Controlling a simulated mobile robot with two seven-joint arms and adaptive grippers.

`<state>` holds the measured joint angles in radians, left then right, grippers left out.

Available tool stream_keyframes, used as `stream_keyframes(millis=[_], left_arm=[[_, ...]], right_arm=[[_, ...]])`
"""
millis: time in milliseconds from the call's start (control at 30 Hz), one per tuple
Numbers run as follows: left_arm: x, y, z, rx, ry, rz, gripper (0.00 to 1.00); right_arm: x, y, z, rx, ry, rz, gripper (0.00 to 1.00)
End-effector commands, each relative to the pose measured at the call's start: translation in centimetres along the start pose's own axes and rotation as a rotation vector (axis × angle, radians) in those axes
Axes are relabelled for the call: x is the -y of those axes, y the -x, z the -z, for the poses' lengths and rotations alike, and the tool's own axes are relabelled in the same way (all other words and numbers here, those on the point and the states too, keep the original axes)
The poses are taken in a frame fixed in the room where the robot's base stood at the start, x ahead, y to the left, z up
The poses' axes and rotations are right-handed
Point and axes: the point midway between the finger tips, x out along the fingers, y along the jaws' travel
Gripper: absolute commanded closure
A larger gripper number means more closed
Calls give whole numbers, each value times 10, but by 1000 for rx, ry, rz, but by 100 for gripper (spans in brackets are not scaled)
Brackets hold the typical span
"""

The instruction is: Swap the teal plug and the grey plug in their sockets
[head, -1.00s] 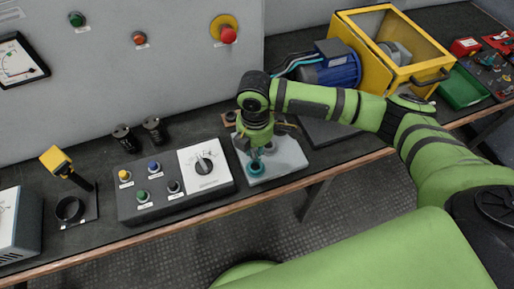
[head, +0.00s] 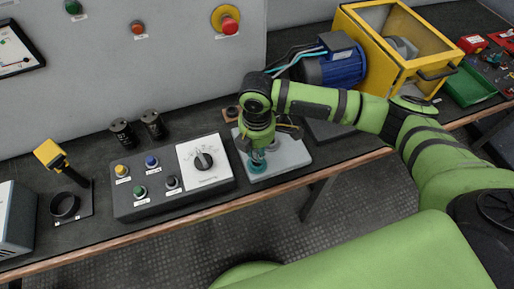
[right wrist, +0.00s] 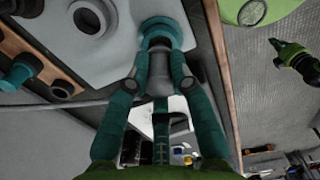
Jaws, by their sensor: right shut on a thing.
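My right gripper (right wrist: 159,85) is shut on the grey plug (right wrist: 158,82), which points at a teal ring-shaped socket (right wrist: 161,30) on a pale plate. The plug's dark end meets the ring's opening; I cannot tell how deep it sits. In the head view my right gripper (head: 258,154) is over the teal socket (head: 257,168) near the plate's front edge. A grey ring socket (right wrist: 88,18) on the plate looks empty. The teal plug (right wrist: 18,74) stands at the wooden strip, apart from the gripper. My left gripper is out of view.
The pale plate (head: 291,155) lies on the dark bench between a button box (head: 150,205) and a blue motor (head: 343,66). A yellow-framed box (head: 412,75) stands behind my right forearm. The bench's front edge is close to the plate.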

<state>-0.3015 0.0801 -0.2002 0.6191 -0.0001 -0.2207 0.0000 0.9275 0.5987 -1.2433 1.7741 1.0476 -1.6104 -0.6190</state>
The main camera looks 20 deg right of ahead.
Motion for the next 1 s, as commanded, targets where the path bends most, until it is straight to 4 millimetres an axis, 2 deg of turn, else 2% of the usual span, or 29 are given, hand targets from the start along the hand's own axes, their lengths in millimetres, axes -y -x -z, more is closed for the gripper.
stream_keyframes(millis=[200,1000], left_arm=[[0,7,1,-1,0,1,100],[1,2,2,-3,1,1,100]], right_arm=[[0,1,0,0,0,-1,100],[0,-11,1,-1,2,1,100]])
